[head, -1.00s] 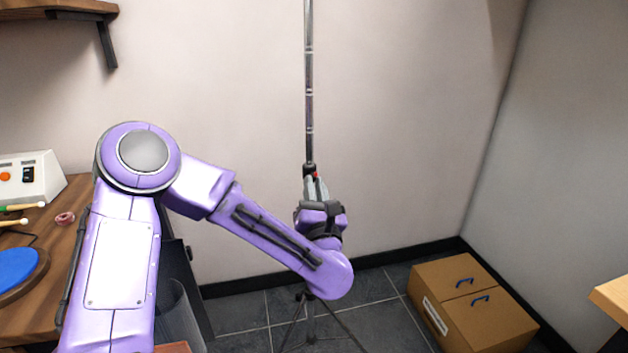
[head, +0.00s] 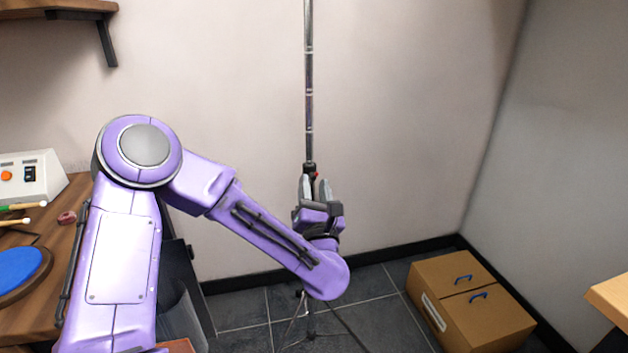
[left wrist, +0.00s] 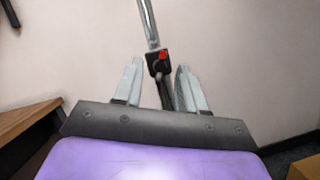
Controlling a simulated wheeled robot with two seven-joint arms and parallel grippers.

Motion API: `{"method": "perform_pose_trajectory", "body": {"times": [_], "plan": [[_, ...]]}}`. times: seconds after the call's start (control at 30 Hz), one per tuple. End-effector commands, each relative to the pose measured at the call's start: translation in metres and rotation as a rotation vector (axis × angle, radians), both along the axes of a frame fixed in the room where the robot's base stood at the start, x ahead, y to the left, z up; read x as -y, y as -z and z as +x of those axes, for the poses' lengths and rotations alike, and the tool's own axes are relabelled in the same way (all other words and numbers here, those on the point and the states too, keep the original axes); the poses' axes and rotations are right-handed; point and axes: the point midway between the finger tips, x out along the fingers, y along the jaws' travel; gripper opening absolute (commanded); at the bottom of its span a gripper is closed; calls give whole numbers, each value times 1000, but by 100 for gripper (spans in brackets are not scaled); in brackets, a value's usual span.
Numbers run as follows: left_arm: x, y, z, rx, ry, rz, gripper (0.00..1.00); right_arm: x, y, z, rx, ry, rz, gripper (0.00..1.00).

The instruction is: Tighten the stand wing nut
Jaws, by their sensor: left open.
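The stand's slim metal pole (head: 309,90) rises upright at the middle of the head view, with a black collar (head: 309,168) on it. A small red part (head: 317,174), seemingly the wing nut, sits at the collar's right side; it also shows in the left wrist view (left wrist: 163,56). My left gripper (head: 314,184) is open just below the collar. In the left wrist view its grey fingers (left wrist: 160,68) stand apart on either side of the collar and lower pole; I cannot tell whether they touch. The stand's legs (head: 310,325) are partly hidden by my arm. My right gripper is not in view.
A wooden bench (head: 62,285) at left carries a white control box (head: 35,178), a blue round pad (head: 18,268) and sticks. A cardboard box (head: 470,305) lies on the floor at right. A table corner (head: 608,295) shows at far right. The wall stands behind the pole.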

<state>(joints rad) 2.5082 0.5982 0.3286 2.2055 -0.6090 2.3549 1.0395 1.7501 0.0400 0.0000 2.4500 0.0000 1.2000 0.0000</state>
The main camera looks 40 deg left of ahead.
Motion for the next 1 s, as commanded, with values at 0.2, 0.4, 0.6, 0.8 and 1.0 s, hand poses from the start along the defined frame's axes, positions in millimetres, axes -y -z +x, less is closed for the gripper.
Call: {"method": "perform_pose_trajectory", "body": {"times": [0.2,0.4,0.6,0.8,1.0], "plan": [[17,13,-18,3,4,1,40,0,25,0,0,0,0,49],[31,19,-35,2,2,1,40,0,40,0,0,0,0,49],[35,18,-40,1,0,1,40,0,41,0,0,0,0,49],[35,18,-40,0,0,0,40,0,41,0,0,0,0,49],[35,18,-40,-1,-1,1,40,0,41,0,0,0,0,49]]}}
